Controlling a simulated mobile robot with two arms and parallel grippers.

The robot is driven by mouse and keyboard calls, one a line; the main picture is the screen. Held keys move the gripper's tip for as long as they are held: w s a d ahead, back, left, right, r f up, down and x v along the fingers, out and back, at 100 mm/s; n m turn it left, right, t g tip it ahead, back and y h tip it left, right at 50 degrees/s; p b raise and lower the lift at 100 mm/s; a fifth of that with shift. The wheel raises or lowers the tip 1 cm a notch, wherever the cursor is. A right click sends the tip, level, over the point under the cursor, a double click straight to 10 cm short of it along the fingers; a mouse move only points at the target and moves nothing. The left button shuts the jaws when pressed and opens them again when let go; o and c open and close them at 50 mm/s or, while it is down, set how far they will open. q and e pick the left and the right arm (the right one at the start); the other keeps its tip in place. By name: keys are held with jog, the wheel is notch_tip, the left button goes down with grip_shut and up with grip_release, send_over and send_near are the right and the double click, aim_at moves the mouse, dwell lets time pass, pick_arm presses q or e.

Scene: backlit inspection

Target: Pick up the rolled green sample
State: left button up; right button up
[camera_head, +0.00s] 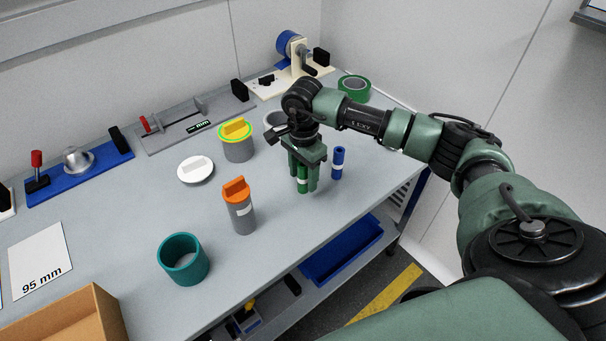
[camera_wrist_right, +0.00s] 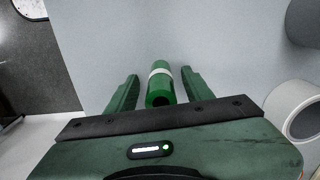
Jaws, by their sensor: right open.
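The rolled green sample (camera_head: 303,184) stands upright on the grey table, with a pale band around it. In the right wrist view the green roll (camera_wrist_right: 160,88) shows its white band and a dark hollow end towards the camera. My right gripper (camera_head: 305,187) points down over it. In the right wrist view the two fingers of my right gripper (camera_wrist_right: 160,76) are open, one on each side of the roll, with a small gap on both sides. In the head view the fingers partly hide the roll. My left gripper is not in view.
A blue roll (camera_head: 338,163) stands close to the right of the gripper. A grey ring (camera_head: 271,119) is partly behind my gripper.

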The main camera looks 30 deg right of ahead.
jog(key=shift+f, duration=0.15)
jog(key=c, duration=1)
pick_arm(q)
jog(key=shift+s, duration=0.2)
pick_arm(e)
grip_shut()
